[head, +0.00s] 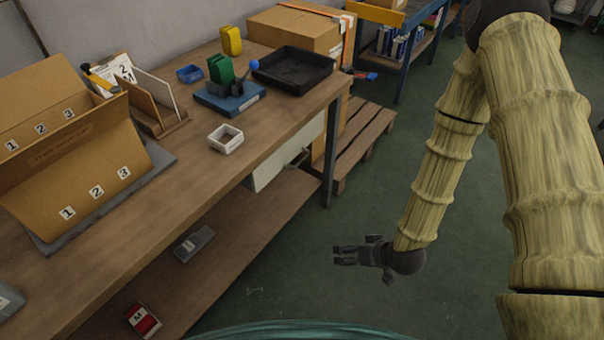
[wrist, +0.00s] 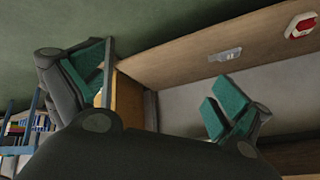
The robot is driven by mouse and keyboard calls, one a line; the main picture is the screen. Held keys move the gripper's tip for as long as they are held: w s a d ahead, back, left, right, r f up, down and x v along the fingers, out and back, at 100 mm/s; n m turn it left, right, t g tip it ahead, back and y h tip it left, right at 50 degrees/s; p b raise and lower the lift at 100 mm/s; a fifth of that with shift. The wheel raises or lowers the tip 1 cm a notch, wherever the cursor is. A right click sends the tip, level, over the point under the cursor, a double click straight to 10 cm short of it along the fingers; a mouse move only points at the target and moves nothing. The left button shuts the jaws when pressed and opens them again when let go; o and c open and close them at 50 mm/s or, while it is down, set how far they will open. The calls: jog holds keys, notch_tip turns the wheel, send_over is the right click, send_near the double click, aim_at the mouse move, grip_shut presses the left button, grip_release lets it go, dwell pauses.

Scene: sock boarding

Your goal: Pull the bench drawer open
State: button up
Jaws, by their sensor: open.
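The bench drawer (head: 272,168) has a pale grey-white front and hangs under the right part of the wooden bench top. It looks shut. Its dark bar handle (head: 298,160) shows on the front. My gripper (head: 338,256) is open and empty, over the green floor in front of the bench. It is apart from the handle, below and to the right of it in the head view. In the wrist view my gripper's (wrist: 158,92) green-padded fingers are spread wide with nothing between them. I cannot make out the handle there.
The bench top (head: 185,160) carries a cardboard stand (head: 85,165), a white tray (head: 226,139), a blue fixture (head: 230,100) and a black tray (head: 291,70). A bench leg (head: 328,165) and a wooden pallet (head: 362,147) stand right of the drawer. A lower shelf (head: 235,240) runs beneath. The floor in front is clear.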

jog(key=w+a+n+t+y+b, duration=0.3)
jog(key=w+a+t+y+b, duration=0.1)
jog(key=w+b, duration=0.85)
jog(key=n+y+b, duration=0.6)
jog(key=b, duration=0.5)
send_near(302, 159)
jog(key=shift+t, duration=0.4)
jog(key=b+x, duration=0.1)
jog(key=x, duration=0.5)
jog(key=f+b+x, duration=0.1)
jog(key=x, duration=0.3)
jog(key=shift+s+a+b, duration=0.15)
jog(key=shift+s+b, duration=0.05)
jog(key=shift+b, duration=0.15)
grip_shut()
